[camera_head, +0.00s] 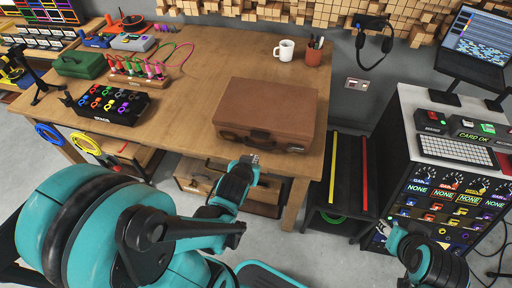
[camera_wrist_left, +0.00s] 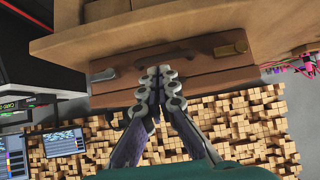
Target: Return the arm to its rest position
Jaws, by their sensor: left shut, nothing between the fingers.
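My left arm reaches in from the lower left in the head view, teal and black. My left gripper (camera_head: 250,162) is in front of the table's front edge, below the brown briefcase (camera_head: 268,108). In the left wrist view the gripper (camera_wrist_left: 160,78) has its fingers together with nothing between them. The briefcase (camera_wrist_left: 205,62) shows behind the fingers there, with its latch and handle side visible. Whether the fingers touch it I cannot tell. Part of my right arm shows at the lower right of the head view, its gripper (camera_head: 384,228) small and unclear near the control cabinet.
The wooden table (camera_head: 200,65) bears a white mug (camera_head: 286,50), a pen cup (camera_head: 317,54), a black switch box (camera_head: 108,104) and a green case (camera_head: 80,65). A black stand (camera_head: 347,172) and a control cabinet (camera_head: 440,150) stand at the right.

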